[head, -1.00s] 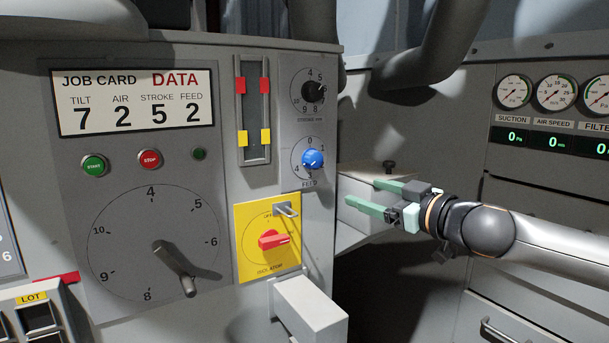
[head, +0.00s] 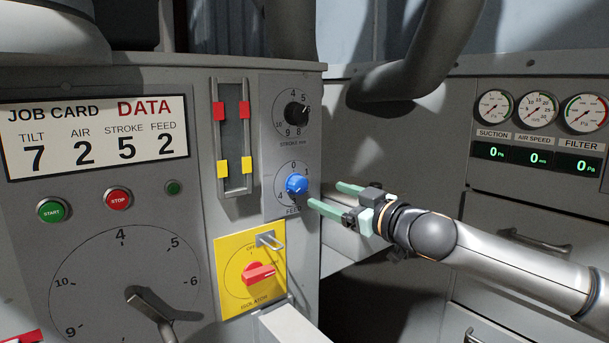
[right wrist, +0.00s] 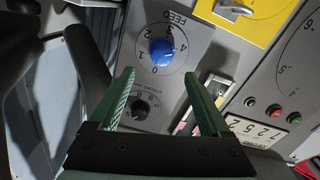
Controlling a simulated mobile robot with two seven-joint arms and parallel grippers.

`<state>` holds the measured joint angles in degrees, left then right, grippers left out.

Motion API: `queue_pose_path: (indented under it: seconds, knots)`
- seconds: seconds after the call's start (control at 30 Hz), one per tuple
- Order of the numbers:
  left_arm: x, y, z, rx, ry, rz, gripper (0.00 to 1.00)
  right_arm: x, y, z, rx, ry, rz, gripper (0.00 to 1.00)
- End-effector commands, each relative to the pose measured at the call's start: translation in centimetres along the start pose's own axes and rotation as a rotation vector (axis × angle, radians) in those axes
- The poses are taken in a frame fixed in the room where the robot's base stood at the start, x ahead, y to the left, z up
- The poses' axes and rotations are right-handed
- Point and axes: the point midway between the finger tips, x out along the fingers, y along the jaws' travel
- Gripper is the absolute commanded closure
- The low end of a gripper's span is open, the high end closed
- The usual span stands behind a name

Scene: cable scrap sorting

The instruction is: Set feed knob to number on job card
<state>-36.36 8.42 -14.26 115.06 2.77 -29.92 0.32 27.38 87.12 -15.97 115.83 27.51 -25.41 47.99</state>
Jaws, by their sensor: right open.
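The job card (head: 96,138) in the head view reads tilt 7, air 2, stroke 5, feed 2. The blue feed knob (head: 297,184) sits on a round numbered scale on the grey panel; its pointer is too small to read surely. My right gripper (head: 324,195) is open and empty, just right of the knob, fingers pointing left towards the panel. In the right wrist view the feed knob (right wrist: 161,51) shows beyond the open fingertips (right wrist: 158,75), roughly centred between them and apart from them. My left gripper is in neither view.
The black stroke knob (head: 295,113) is directly above the feed knob. A yellow isolator plate (head: 228,285) with a red handle (head: 258,273) and a metal hasp (head: 270,240) is below. Slide gauges (head: 233,135) stand to the left. A grey ledge (head: 345,255) lies under my gripper.

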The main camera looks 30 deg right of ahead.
Motion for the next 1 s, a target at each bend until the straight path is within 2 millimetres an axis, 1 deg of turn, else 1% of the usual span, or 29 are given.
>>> queue_pose_path:
  seconds: [0.03, 0.17, 0.3, 0.37, 0.43, 0.6, 0.8, 1.0]
  knots:
    - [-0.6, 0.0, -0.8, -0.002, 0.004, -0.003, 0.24, 0.5, 0.1, -0.6, 0.006, 0.002, -0.001, 0.19]
    - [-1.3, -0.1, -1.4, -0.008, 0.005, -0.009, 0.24, 1.6, -0.3, -0.6, 0.003, 0.001, -0.007, 0.19]
    - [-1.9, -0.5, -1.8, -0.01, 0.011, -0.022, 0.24, 3.4, -0.1, -0.5, 0.004, 0.003, -0.004, 0.19]
    - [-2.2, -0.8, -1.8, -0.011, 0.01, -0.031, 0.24, 4.2, -0.4, -0.6, 0.002, 0.002, -0.007, 0.19]
    - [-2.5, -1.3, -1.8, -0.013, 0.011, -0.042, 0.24, 5.2, -0.2, -0.5, 0.003, 0.002, -0.003, 0.19]
    - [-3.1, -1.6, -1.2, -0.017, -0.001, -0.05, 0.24, 7.4, -0.3, -0.3, 0.001, 0.001, -0.004, 0.19]
    - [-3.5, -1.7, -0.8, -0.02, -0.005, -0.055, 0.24, 8.7, -0.3, -0.1, -0.003, 0.0, -0.005, 0.19]
    - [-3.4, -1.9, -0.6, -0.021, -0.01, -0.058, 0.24, 8.9, -0.4, 0.1, -0.004, -0.001, -0.005, 0.19]
